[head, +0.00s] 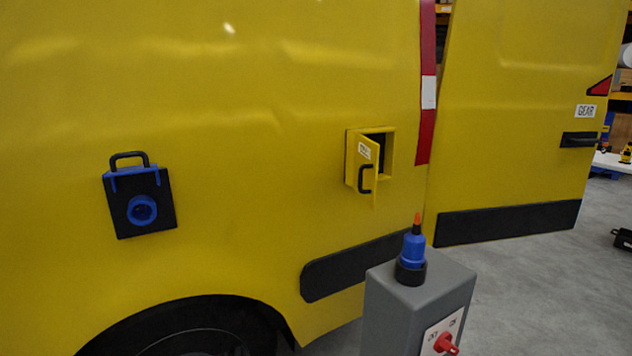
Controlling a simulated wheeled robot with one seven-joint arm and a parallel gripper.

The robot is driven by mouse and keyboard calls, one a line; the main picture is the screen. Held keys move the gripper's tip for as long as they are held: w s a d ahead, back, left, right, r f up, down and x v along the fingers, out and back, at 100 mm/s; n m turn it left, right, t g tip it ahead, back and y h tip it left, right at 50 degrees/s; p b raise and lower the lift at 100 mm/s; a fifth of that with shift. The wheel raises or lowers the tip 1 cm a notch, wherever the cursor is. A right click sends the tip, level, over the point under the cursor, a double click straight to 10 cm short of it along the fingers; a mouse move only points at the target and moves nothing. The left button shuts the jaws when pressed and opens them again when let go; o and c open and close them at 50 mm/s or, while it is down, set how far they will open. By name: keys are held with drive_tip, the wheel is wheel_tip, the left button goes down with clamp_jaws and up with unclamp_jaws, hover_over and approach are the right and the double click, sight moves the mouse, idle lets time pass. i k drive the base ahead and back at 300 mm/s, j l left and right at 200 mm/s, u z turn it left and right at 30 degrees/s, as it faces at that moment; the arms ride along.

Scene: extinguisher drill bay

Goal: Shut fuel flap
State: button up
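The fuel flap (360,167) is a small yellow door with a white label and a black handle (365,180). It stands open on the side of the yellow van, swung out towards the left of its recess. The recess (391,150) shows a dark inside on the right of the flap. The label's text is too small to read. My gripper is not in view.
A grey post (420,305) with a blue, orange-tipped nozzle (413,248) and a red knob (446,344) stands in front, below the flap. A black-and-blue box (139,200) hangs on the van's left side. A yellow door marked GEAR (520,120) stands at right.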

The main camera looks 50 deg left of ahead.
sight(366, 153)
drive_tip(key=k+j+u, duration=0.1)
drive_tip(key=k+u, duration=0.3)
drive_tip(key=k, duration=0.15)
drive_tip(key=k+j+u, duration=0.25)
drive_tip(key=k+u, duration=0.25)
drive_tip(key=u, duration=0.8)
drive_tip(key=j+z, duration=0.1)
drive_tip(key=j, duration=0.5)
drive_tip(key=k+j+z, duration=0.1)
drive_tip(key=j, duration=0.5)
drive_tip(key=i+l, duration=0.35)
drive_tip(key=l, duration=0.15)
